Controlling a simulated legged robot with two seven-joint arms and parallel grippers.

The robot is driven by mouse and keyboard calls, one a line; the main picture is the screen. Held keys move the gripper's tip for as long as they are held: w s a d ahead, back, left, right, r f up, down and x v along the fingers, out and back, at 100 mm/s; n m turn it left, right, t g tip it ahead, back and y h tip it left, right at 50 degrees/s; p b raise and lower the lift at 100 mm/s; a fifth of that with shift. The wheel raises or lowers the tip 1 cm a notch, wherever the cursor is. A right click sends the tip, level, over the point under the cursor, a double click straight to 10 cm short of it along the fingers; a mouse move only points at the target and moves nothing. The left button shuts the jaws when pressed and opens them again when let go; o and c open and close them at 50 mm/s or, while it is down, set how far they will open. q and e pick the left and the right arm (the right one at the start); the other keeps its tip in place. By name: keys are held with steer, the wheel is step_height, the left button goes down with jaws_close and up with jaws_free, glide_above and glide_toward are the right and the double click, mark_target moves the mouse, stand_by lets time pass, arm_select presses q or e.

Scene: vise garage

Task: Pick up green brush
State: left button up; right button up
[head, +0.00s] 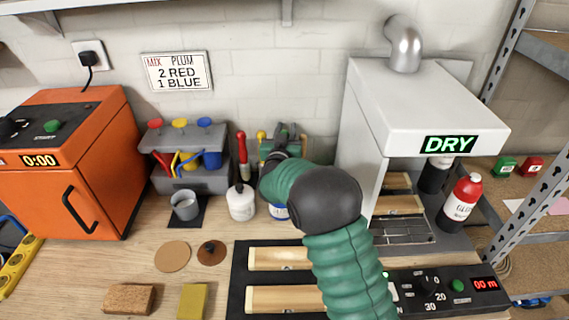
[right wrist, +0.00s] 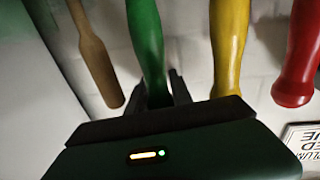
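The green brush's handle (right wrist: 143,40) shows in the right wrist view, coming down from the top edge; its lower end is partly hidden behind the dark gripper body. My right gripper (right wrist: 160,88) has a dark finger close along each side of this handle. I cannot tell whether the fingers press on it. In the head view my right gripper (head: 288,138) is at the back of the bench by the wall, partly hidden by my green arm. The green brush cannot be made out clearly there. My left gripper is out of view.
A yellow handle (right wrist: 229,45), red handle (right wrist: 299,50) and wooden handle (right wrist: 95,55) flank the green one. In the head view, a white bottle (head: 241,203) stands left of my arm and the white DRY machine (head: 420,100) right. An orange machine (head: 100,130) is far left.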

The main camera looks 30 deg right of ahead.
steer(key=shift+a, duration=0.25)
jaws_close()
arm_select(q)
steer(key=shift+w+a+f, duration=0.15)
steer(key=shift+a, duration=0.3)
arm_select(e)
steer(key=shift+w+a+r, duration=0.1)
steer(key=shift+w+a, duration=0.05)
steer(key=shift+a, duration=0.15)
steer(key=shift+d, duration=0.1)
